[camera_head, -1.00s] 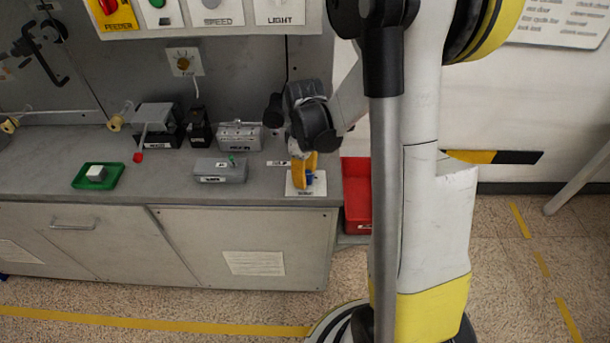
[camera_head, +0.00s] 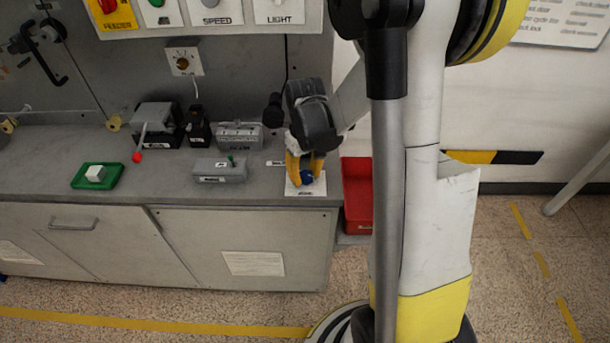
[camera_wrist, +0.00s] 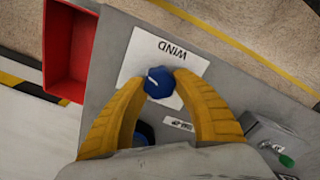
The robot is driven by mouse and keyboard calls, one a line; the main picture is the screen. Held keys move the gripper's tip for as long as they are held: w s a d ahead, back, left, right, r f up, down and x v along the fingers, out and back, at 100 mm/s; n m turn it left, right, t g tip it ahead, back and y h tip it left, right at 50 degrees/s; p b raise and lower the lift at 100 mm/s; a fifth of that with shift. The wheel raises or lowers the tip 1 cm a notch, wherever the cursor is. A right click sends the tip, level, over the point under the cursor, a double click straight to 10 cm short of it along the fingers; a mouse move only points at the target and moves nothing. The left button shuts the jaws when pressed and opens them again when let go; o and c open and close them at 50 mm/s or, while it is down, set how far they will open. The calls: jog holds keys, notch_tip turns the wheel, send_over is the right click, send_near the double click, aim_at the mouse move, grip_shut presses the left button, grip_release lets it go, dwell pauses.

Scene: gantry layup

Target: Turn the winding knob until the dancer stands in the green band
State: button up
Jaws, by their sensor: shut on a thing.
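The winding knob (camera_wrist: 159,82) is a blue knob with a white line on top, on a white plate marked WIND (camera_wrist: 187,62). In the head view the knob (camera_head: 306,177) is at the right end of the bench. My gripper (camera_wrist: 160,86) has its yellow curved fingers shut on the knob, one on each side; it shows in the head view too (camera_head: 305,168). I cannot make out a dancer or a green band in either view.
A red bin (camera_head: 357,195) stands at the bench's right end. Left of the knob are a grey box with a small green part (camera_head: 220,172), more grey and black devices, a red-tipped lever (camera_head: 139,150) and a green tray (camera_head: 112,181). A dark blue round part (camera_wrist: 144,131) sits behind the fingers.

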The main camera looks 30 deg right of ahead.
aim_at(306, 174)
jog(key=m, duration=0.4)
jog(key=shift+m, duration=0.3)
jog(key=shift+d+m, duration=0.1)
jog(key=shift+m, duration=1.8)
jog(key=o, duration=1.2)
notch_tip(306, 174, up, 12)
